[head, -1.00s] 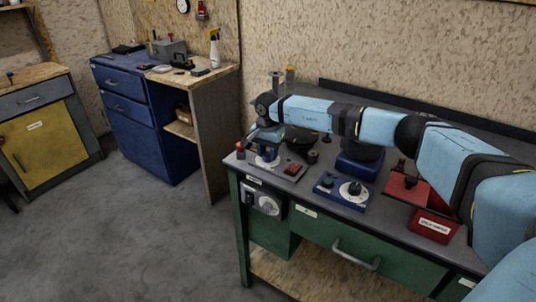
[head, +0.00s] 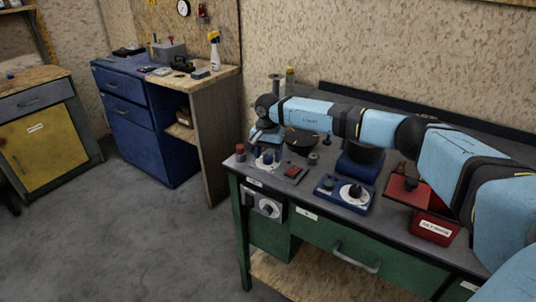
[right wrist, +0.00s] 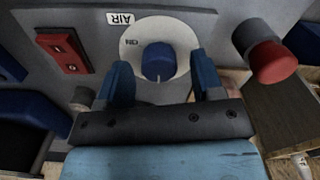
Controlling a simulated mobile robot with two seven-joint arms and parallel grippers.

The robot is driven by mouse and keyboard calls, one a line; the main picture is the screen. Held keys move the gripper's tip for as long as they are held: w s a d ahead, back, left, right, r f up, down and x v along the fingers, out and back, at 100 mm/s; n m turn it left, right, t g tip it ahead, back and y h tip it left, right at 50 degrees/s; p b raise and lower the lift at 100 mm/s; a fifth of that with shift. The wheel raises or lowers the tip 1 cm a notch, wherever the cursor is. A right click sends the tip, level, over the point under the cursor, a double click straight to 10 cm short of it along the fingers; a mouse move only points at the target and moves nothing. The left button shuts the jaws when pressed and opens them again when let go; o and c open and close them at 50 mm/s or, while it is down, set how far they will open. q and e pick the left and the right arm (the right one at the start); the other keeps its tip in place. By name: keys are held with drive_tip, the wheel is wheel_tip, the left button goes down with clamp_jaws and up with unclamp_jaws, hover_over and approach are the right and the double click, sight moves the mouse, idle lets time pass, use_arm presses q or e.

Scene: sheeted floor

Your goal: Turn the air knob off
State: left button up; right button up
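The air knob (right wrist: 158,62) is blue and round, set on a white dial marked ON, with a label reading AIR beside it. A light mark shows on the knob's lower edge in the right wrist view. My right gripper (right wrist: 160,70) is open, one blue finger on each side of the knob, with gaps visible between fingers and knob. In the head view my right gripper (head: 266,150) is over the grey control panel (head: 292,181) on the bench, and the knob is hard to tell from the fingers there. My left gripper is out of view.
A red rocker switch (right wrist: 63,50) and a red-capped button (right wrist: 270,60) flank the dial. A blue box with a white dial (head: 343,193) and a red box (head: 434,228) stand further right on the bench. A green drawer (head: 345,247) is below.

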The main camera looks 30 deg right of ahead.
sight(268, 156)
wheel_tip(268, 156, up, 14)
drive_tip(key=shift+p, duration=0.3)
idle(0.3)
drive_tip(key=shift+f, duration=0.2)
idle(0.3)
